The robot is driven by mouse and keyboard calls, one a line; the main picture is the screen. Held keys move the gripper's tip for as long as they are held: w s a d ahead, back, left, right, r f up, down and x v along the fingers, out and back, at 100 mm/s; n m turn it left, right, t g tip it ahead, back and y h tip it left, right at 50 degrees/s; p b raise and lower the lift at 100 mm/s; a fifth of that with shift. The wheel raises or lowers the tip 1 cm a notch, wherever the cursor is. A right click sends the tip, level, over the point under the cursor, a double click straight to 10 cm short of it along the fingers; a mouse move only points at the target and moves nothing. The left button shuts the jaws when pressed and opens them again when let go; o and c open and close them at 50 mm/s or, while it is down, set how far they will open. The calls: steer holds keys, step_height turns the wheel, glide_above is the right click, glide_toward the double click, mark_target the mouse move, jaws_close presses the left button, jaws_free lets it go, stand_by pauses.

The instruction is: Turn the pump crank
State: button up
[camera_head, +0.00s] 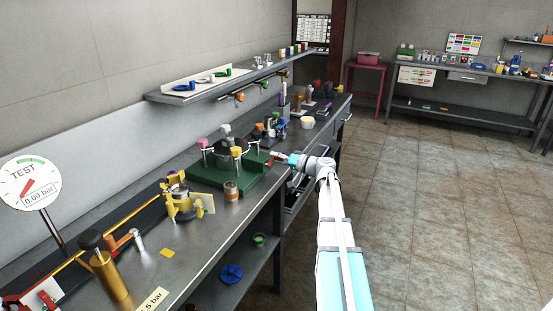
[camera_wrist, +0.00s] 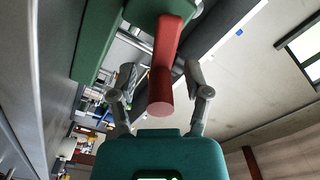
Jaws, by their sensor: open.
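The green pump block (camera_head: 228,178) with several coloured knobs on top stands on the steel bench. A red handle, seemingly the pump crank (camera_head: 270,162), sticks out at its right end. In the wrist view the red crank handle (camera_wrist: 163,72) runs toward the camera with its round end facing me. My gripper (camera_wrist: 159,72) is open, with one finger on each side of the handle and a visible gap to both. In the head view my gripper (camera_head: 281,159) is at the handle from the right. The crank's mount on the pump is partly hidden.
A yellow clamp fixture (camera_head: 183,202), a small jar (camera_head: 231,191) and a brass cylinder (camera_head: 108,275) stand along the bench. A gauge (camera_head: 30,183) reads 0.00 bar. A wall shelf (camera_head: 230,85) hangs behind the pump. The floor (camera_head: 430,210) to the right is clear.

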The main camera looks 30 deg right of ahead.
stand_by(0.3)
jaws_close()
steer(key=shift+w+f+m, duration=0.1)
steer(key=shift+f+m, duration=0.15)
steer(key=shift+m, duration=0.25)
stand_by(0.7)
steer(key=m, duration=0.1)
steer(key=f+m+b, duration=0.1)
steer(key=shift+d+m, duration=0.1)
steer(key=shift+m, duration=0.2)
steer(key=shift+f+m+b, duration=0.35)
steer(key=shift+m+b, duration=0.1)
steer(key=shift+m, duration=0.55)
steer(key=shift+f+m+b, duration=0.3)
steer(key=shift+m+b, duration=0.1)
steer(key=shift+m, duration=0.6)
jaws_free()
